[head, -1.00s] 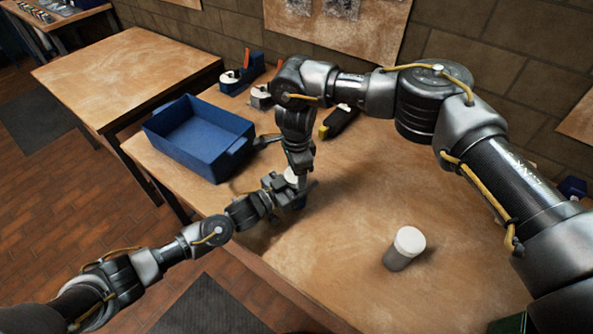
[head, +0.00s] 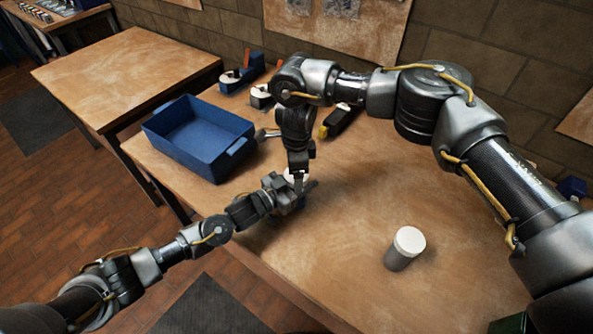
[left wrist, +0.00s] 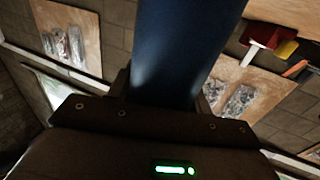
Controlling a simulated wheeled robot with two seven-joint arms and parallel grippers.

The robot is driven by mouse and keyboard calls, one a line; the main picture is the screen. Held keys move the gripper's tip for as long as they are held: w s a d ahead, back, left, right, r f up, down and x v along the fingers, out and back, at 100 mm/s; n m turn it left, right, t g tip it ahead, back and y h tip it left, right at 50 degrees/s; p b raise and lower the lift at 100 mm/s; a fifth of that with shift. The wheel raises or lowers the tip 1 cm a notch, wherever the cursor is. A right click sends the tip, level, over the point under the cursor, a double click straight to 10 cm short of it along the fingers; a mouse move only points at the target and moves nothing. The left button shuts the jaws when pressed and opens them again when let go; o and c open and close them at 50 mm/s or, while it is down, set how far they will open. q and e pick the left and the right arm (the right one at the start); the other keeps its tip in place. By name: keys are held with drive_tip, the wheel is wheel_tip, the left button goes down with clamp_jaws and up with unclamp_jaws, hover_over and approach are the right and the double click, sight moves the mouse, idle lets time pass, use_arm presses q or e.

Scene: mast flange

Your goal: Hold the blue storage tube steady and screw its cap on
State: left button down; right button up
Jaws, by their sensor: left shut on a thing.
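The blue storage tube (left wrist: 185,50) fills the upper middle of the left wrist view, between the fingers of my left gripper. In the head view my left gripper (head: 292,194) is near the table's left front part, shut on the tube, which it mostly hides. A white cap (head: 288,177) shows in part at the top of the tube. My right gripper (head: 299,182) points straight down at the cap from above. Its fingertips overlap the cap and left gripper, so I cannot tell whether they are closed on it.
A grey jar with a white lid (head: 405,249) stands to the right on the workbench (head: 350,215). A blue bin (head: 200,145) is at the back left. Tape dispensers (head: 262,97) and a black and yellow tool (head: 338,121) lie behind my right wrist. The bench's middle is clear.

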wheel_tip(320, 180, up, 4)
drive_tip(key=shift+r, duration=0.1)
drive_tip(key=w+r+n, duration=0.1)
drive_tip(key=w+r+n+t, duration=0.1)
drive_tip(key=r, duration=0.1)
drive_tip(key=w+d+r+t+h, duration=0.1)
drive_tip(key=r, duration=0.1)
drive_tip(key=shift+w+d+r+n, duration=0.1)
drive_tip(key=shift+w+r+n, duration=0.05)
drive_tip(key=shift+w+n, duration=0.2)
drive_tip(key=shift+c, duration=0.4)
drive_tip(key=s+n, duration=0.1)
drive_tip(key=n, duration=0.1)
drive_tip(key=s+f+n+g, duration=0.1)
drive_tip(key=n, duration=0.1)
drive_tip(key=s+a+n+y, duration=0.1)
drive_tip(key=n, duration=0.1)
drive_tip(key=shift+s+f+n+g, duration=0.25)
drive_tip(key=shift+f+g, duration=0.15)
drive_tip(key=shift+s+a+n, duration=0.1)
drive_tip(key=shift+n, duration=0.2)
